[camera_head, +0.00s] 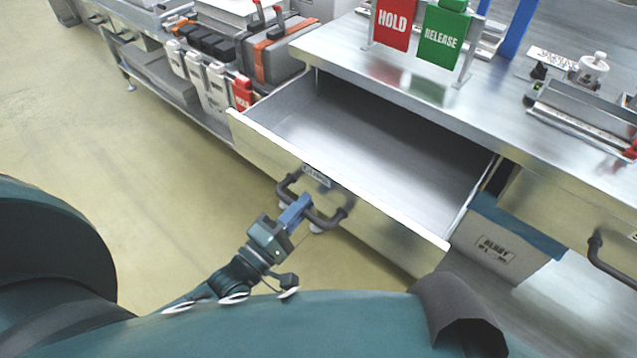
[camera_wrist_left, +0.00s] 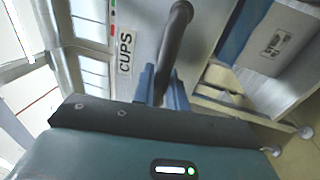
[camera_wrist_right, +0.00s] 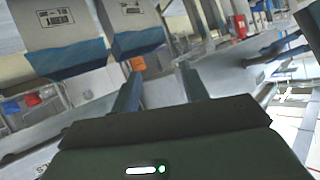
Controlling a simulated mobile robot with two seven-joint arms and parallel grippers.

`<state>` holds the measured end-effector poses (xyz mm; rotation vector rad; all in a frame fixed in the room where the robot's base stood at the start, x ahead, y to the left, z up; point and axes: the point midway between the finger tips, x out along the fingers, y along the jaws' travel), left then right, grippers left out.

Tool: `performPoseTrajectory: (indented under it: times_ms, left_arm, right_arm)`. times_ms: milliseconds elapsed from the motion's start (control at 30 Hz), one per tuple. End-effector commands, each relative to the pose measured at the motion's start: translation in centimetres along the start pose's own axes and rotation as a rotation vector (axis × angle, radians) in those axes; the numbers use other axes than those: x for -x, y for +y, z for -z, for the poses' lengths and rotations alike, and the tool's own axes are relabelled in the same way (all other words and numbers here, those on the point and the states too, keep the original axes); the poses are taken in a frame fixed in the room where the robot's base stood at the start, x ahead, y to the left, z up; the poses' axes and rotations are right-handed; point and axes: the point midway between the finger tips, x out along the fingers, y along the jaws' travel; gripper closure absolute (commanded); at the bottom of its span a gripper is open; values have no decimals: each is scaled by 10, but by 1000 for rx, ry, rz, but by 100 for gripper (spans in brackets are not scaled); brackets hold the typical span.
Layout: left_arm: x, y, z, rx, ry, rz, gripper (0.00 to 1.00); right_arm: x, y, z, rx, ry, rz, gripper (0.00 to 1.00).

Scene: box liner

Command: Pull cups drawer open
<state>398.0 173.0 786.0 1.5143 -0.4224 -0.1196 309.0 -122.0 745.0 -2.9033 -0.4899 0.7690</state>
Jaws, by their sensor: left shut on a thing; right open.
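The cups drawer (camera_head: 360,135) is pulled well out of the metal bench, and its inside is bare in the head view. Its front carries a dark bar handle (camera_head: 330,219) and a small label (camera_head: 316,175). In the left wrist view the label (camera_wrist_left: 125,53) reads CUPS. My left gripper (camera_head: 297,210) is shut on the drawer handle, its blue fingers around the bar; the handle also shows in the left wrist view (camera_wrist_left: 174,40). My right gripper (camera_wrist_right: 158,88) is open and empty in the right wrist view, and is not seen in the head view.
A red HOLD sign (camera_head: 393,22) and a green RELEASE sign (camera_head: 443,37) stand on the bench top (camera_head: 480,105). A bin with a blue liner (camera_head: 505,240) sits below, right of the drawer. Another drawer handle (camera_head: 610,262) is at far right. Floor at left is clear.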

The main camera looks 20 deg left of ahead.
Motion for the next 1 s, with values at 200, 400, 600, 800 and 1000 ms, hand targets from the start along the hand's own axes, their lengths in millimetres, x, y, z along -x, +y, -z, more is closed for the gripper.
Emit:
performPoseTrajectory:
  times_ms: [200,400,600,800,1000]
  left_arm:
    - [42,10,0,0,-1,3,100]
    - [59,13,0,0,0,-1,100]
    - [63,13,0,0,1,-3,100]
    - [62,13,0,0,1,-3,100]
    - [62,13,0,0,0,-3,73]
  right_arm:
    - [3,1,12,26,5,-10,55]
    - [4,1,13,36,2,-12,55]
    - [5,1,12,39,0,-11,55]
    - [5,1,11,40,-1,-11,55]
    - [5,0,11,39,-2,-10,55]
